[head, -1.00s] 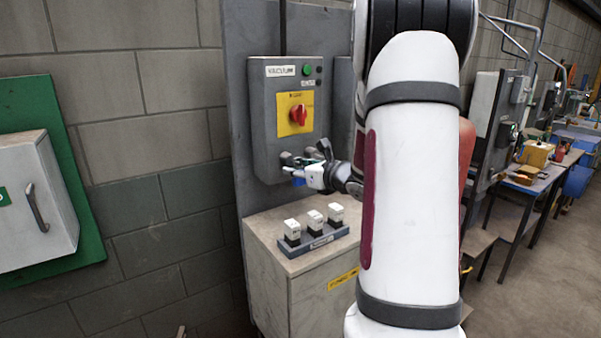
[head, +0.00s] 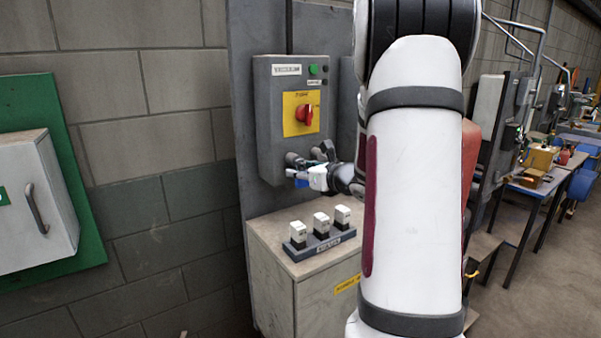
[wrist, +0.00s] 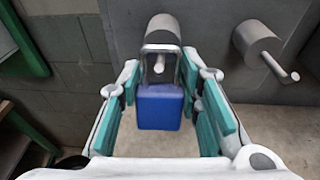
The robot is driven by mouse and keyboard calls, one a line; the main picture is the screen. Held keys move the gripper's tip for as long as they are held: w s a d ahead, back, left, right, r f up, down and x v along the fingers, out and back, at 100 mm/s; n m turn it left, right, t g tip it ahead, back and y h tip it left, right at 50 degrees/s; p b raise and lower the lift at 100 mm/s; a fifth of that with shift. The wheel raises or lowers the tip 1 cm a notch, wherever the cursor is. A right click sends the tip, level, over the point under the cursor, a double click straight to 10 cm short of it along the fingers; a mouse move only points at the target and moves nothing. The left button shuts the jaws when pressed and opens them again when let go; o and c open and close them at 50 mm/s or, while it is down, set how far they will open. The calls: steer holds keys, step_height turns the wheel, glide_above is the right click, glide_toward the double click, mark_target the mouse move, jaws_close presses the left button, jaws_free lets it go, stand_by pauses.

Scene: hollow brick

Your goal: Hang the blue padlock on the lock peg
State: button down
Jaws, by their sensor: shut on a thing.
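The blue padlock (wrist: 160,106) hangs upright between the teal finger pads of my gripper (wrist: 160,85), which is shut on it. Its metal shackle (wrist: 146,62) points up in the wrist view. A grey round peg with a thin pin (wrist: 164,66) is straight ahead, and the pin's tip shows inside the shackle's loop. I cannot tell how deep the pin reaches through it. A second similar peg (wrist: 257,42) is to the right. In the head view, my gripper (head: 308,178) is at the lower front of the grey switch box, with a little blue of the padlock showing.
The grey switch box (head: 268,125) has a red knob (head: 304,114) on a yellow plate. Below, a cabinet (head: 270,285) carries a rack with three white-topped blocks (head: 321,224). A white box on a green board (head: 32,200) is at left. Workbenches stand at far right.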

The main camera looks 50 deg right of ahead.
steer(key=c, duration=1.1)
jaws_free()
steer(key=v, duration=1.2)
